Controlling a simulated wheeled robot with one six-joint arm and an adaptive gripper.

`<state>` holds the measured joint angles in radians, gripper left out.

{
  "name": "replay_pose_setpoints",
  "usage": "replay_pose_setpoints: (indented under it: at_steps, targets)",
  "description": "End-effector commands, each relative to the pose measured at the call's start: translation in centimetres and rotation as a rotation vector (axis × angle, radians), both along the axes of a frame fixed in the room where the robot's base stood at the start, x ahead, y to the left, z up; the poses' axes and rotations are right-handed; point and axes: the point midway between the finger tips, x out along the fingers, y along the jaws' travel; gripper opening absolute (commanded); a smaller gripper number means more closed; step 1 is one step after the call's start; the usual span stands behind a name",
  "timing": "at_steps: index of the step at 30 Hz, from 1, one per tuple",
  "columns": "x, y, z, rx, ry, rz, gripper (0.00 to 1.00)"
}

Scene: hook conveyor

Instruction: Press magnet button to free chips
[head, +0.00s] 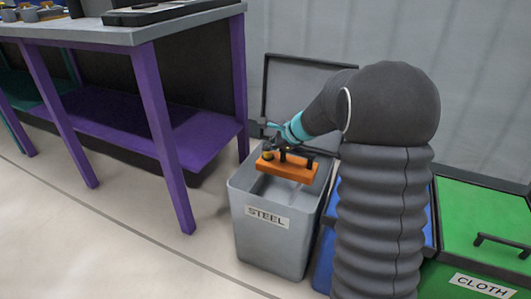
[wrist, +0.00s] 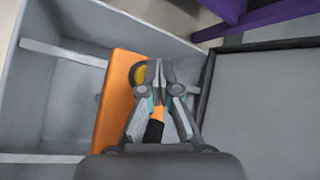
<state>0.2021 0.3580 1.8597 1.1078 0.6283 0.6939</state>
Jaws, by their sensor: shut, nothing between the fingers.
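The orange magnet block (head: 290,170) is at the opening of the grey steel bin (head: 275,245), near its back rim. It also shows in the wrist view (wrist: 112,105). Its round yellow button (wrist: 139,75) is on top at one end, partly hidden by a finger; it shows in the head view (head: 267,155) too. A black handle (wrist: 153,131) rises from the block. My gripper (wrist: 158,66) is shut and empty, its fingertips right beside the button. I cannot tell whether they touch it. No chips can be made out.
The bin's dark-framed lid (head: 305,85) stands open behind it. A blue bin (head: 325,262) and a green cloth bin (head: 480,225) stand to the right. A purple-legged table (head: 160,125) is at the left. The floor in front is clear.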

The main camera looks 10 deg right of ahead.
Motion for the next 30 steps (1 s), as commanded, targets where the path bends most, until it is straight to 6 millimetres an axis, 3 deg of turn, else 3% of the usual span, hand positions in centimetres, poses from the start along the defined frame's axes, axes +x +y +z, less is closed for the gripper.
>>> replay_pose_setpoints:
  at_steps: [14,30]
  targets:
    - [0.0,0.0,0.7,-0.001,-0.001,0.0,0.0]
    - [0.0,0.0,5.2,0.001,0.0,0.001,0.0]
